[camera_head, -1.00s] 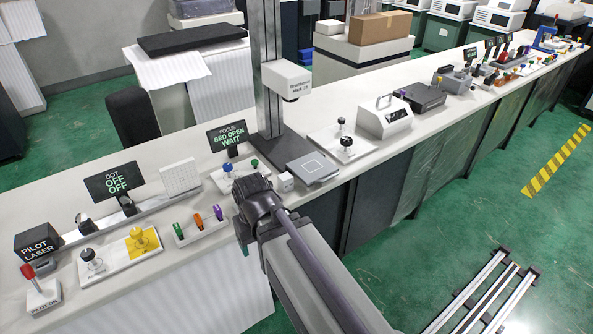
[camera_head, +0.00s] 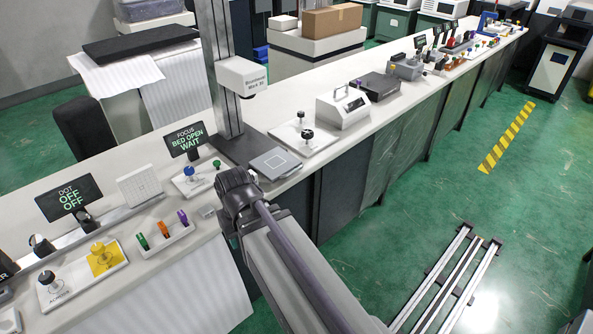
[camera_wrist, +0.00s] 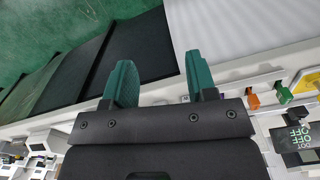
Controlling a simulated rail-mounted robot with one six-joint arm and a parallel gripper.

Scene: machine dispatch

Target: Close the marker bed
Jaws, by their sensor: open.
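The marker (camera_head: 240,77) is a white head on a grey column at the middle of the bench. Its bed (camera_head: 276,161), a flat grey plate with a pale square outline, sticks out toward the bench's front edge. The focus display (camera_head: 186,140) behind it reads "BED OPEN WAIT". My gripper is hidden behind my dark wrist in the head view, just left of and in front of the bed. In the wrist view my gripper (camera_wrist: 159,78) shows two green fingers spread apart with nothing between them. The bed cannot be made out in the wrist view.
A blue knob (camera_head: 188,172) and a green knob (camera_head: 217,163) stand left of the bed. A tray of coloured pieces (camera_head: 163,235) lies nearer. A plate with black knobs (camera_head: 304,138) and a white box (camera_head: 343,108) stand to the right.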

